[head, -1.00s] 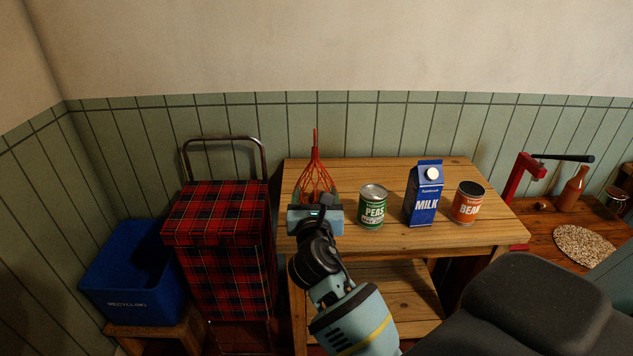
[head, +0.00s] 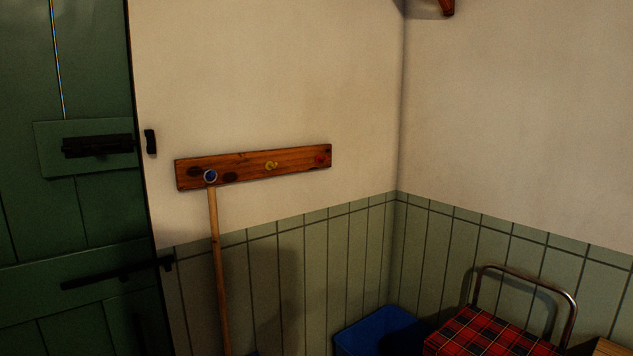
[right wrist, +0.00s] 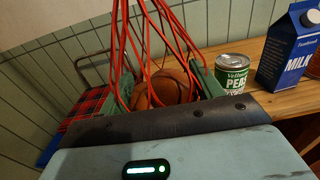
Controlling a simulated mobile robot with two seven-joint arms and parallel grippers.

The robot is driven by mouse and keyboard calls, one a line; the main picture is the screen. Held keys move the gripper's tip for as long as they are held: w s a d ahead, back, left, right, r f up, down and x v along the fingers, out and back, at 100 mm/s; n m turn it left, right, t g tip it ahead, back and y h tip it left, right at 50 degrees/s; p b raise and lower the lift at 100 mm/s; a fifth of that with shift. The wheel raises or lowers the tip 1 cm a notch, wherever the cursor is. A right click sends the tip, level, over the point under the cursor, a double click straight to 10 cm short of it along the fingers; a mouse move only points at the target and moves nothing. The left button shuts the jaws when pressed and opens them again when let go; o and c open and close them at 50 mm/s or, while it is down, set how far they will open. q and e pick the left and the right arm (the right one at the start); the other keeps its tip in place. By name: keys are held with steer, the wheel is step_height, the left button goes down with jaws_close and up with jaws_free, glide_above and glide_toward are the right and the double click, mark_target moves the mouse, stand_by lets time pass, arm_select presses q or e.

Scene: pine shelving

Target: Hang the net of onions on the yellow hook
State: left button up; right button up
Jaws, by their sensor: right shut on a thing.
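The net of onions (right wrist: 172,84) has red mesh strands with brown onions inside. In the right wrist view it stands just beyond the dark edge of my right gripper (right wrist: 163,92), which is shut on it. The fingertips are partly hidden by the net and the gripper body. The yellow hook (head: 271,166) is in the middle of a wooden rail (head: 242,170) on the wall in the head view. It looks empty. Neither gripper shows in the head view, and my left gripper is in no current view.
A blue hook (head: 210,176) is at the rail's left end, with a wooden pole (head: 220,265) below it. A red hook (head: 320,160) is at its right end. A blue bin (head: 380,335) and tartan trolley (head: 485,335) stand below. Peas (right wrist: 232,75) and milk (right wrist: 288,45) are near the net.

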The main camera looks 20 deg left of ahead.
steer(key=shift+r, duration=0.1)
stand_by(0.3)
steer(key=shift+s+a, duration=0.15)
steer(key=shift+s, duration=0.15)
steer(key=s+a+f+n+t+y, duration=0.3)
steer(key=s+a+n+y, duration=0.3)
steer(key=s+a+y, duration=0.3)
steer(key=s+a+f, duration=0.1)
steer(key=s, duration=0.3)
steer(key=shift+n+y, duration=0.3)
steer(key=shift+y, duration=0.1)
steer(key=shift+f, duration=0.1)
